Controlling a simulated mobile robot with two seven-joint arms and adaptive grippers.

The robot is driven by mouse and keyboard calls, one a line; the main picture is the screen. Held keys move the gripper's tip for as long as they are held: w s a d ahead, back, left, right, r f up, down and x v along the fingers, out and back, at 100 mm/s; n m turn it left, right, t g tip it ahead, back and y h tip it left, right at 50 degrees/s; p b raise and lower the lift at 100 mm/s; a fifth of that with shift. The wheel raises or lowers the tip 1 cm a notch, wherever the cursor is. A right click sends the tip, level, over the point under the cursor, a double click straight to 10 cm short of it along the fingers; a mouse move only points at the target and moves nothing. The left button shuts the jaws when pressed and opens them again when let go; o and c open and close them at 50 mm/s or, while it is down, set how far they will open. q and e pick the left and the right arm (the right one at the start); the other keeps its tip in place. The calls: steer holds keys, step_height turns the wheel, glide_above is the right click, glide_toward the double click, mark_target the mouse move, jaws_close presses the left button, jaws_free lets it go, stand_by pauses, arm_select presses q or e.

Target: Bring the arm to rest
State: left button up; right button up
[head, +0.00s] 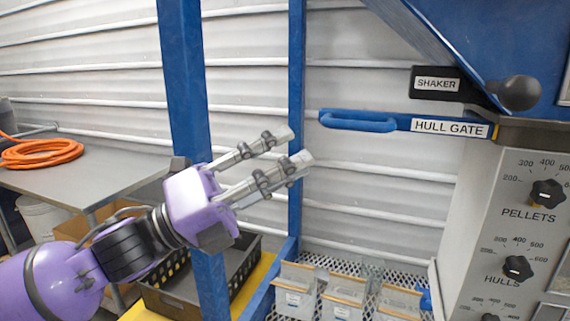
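My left arm (70,285) is purple and reaches in from the lower left of the head view. Its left gripper (296,147) points right and slightly up, in front of the blue frame posts. Its grey fingers are spread with a clear gap between them and nothing in it. The fingertips are left of the blue hull gate handle (360,122) and apart from it in the picture. My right gripper is not in view.
The black shaker lever (440,84) and a knob panel (510,230) stand at the right. Blue posts (187,90) rise near the arm. Several pouches (345,295) sit on a mesh shelf, beside a black crate (170,297). An orange hose (40,152) lies on a grey table (100,172).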

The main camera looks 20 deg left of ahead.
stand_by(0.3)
